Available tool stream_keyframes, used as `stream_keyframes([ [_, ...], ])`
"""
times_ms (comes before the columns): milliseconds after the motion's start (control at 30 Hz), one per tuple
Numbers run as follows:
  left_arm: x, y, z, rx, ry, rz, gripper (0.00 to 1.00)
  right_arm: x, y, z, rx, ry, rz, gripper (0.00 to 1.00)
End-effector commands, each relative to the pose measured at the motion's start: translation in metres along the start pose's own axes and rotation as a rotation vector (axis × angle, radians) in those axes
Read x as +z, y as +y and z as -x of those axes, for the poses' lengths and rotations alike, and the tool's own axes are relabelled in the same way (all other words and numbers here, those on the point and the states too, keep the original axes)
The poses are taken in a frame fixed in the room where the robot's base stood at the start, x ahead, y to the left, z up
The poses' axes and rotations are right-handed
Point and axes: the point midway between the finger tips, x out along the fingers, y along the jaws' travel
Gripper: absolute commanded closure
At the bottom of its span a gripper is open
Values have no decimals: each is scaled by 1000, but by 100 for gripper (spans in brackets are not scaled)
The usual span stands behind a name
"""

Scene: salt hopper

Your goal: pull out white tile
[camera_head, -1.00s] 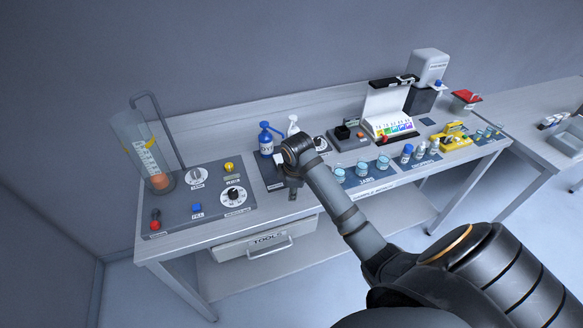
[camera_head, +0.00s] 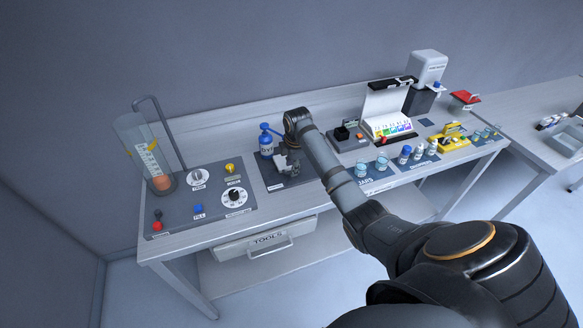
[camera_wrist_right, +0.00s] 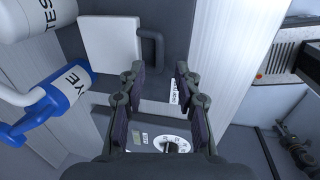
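The white tile (camera_wrist_right: 108,52) shows in the right wrist view as a square white plate on a dark grey surface. A dark loop (camera_wrist_right: 153,48), like a handle, sits at its right side. My right gripper (camera_wrist_right: 160,82) is open, its two fingers apart with nothing between them. In that picture the fingers lie just below and to the right of the tile and its loop, without visible contact. My left gripper is not in view.
The blue dye bottle (camera_head: 266,142) stands close by; it also shows in the wrist view (camera_wrist_right: 60,92) with a white bottle (camera_wrist_right: 38,14). A control panel (camera_head: 215,180) with knobs is to the left. Jars (camera_head: 381,163) and a color chart stand to the right.

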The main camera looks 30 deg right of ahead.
Motion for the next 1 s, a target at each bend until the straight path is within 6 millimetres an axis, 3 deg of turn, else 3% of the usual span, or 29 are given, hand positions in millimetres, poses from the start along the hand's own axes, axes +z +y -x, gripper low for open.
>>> stream_keyframes([
  [200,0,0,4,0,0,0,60,-1,0,-24,-1,1,0,67],
  [467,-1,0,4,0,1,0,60,0,0,-27,2,1,0,67],
  [733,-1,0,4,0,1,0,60,0,0,-27,1,0,0,100],
  [1000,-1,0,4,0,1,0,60,0,0,-26,1,0,0,100],
])
